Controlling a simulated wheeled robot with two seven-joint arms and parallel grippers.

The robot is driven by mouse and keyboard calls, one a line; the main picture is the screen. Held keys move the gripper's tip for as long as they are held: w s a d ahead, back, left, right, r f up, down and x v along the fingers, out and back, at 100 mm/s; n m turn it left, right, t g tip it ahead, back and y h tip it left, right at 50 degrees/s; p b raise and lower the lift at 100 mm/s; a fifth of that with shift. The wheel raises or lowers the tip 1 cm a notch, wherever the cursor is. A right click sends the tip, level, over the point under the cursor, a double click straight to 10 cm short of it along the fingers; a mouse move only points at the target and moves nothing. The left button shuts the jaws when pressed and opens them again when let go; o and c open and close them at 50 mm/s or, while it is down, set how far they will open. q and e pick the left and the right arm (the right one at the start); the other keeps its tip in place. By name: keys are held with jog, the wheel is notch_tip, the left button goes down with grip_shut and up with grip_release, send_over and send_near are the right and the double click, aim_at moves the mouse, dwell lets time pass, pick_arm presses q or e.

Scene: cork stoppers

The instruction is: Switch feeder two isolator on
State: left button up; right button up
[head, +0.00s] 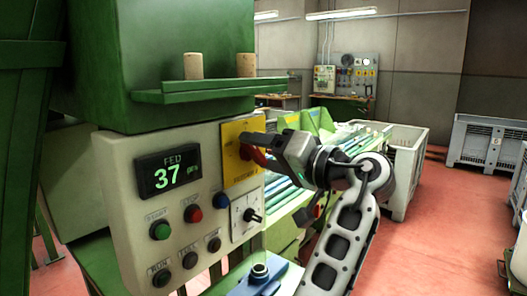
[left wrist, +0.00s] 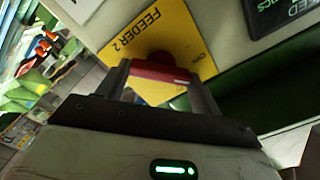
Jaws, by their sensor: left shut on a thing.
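The feeder two isolator has a yellow plate (head: 240,181) on the right part of the pale control panel. In the left wrist view the plate (left wrist: 128,45) reads "FEEDER 2". Its red handle (head: 257,158) is partly hidden by my gripper in the head view. My left gripper (head: 252,147) is at the plate, shut on the handle. In the left wrist view the red handle (left wrist: 160,73) lies across between the two fingers (left wrist: 163,85). I cannot tell which position the switch is in. My right gripper is not in view.
The panel (head: 120,200) also carries a display (head: 168,170) reading 37, several push buttons and a black rotary knob (head: 253,215). Two corks (head: 193,66) (head: 246,65) stand on the green ledge (head: 195,92) above. A pale bin (head: 407,165) stands behind my arm.

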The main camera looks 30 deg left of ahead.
pick_arm(q)
jog(key=m, duration=0.4)
jog(key=shift+m, duration=0.3)
jog(key=shift+f+m, duration=0.1)
jog(key=shift+m, duration=1.9)
jog(key=o, duration=1)
